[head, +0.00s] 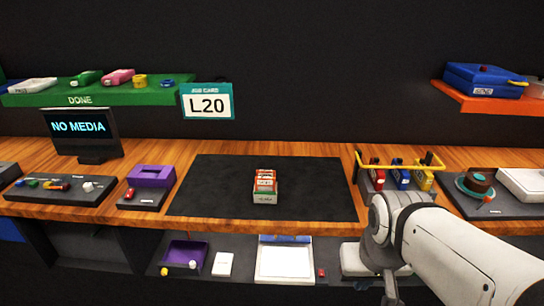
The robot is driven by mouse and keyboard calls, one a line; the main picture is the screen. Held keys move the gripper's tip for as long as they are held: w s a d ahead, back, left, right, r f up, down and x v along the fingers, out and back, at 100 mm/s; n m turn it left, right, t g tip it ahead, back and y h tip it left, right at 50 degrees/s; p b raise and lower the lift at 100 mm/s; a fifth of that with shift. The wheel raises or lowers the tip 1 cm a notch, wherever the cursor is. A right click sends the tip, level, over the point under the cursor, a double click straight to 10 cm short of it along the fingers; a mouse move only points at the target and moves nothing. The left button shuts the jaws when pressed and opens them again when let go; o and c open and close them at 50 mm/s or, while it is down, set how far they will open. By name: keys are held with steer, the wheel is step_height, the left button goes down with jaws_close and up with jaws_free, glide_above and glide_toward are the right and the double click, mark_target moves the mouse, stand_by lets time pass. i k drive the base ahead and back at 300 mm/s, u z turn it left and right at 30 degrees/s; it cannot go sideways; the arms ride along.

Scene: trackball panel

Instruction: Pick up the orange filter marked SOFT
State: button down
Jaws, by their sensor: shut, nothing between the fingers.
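A small box (264,198) with a pale greenish front stands on the dark mat (215,190) at the middle of the workbench. Several orange-and-white pieces (265,180) stand in a row inside it, one behind the other. They look like the filters, but their markings are too small to read, so I cannot tell which one says SOFT. My white arm reaches in from the lower right and bends down at the bottom edge. My gripper is out of the frame.
Right of the mat, a yellow-railed rack (400,178) holds red, blue and yellow items. A purple box (152,176) is on the left, near the "NO MEDIA" screen (80,128). An "L20" job card (207,102) hangs behind. The mat around the box is clear.

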mark_target(262, 182)
steer(key=z, duration=1.15)
steer(key=k, duration=1.35)
steer(key=u, duration=1.05)
steer(key=i, duration=1.05)
steer(key=u, duration=0.05)
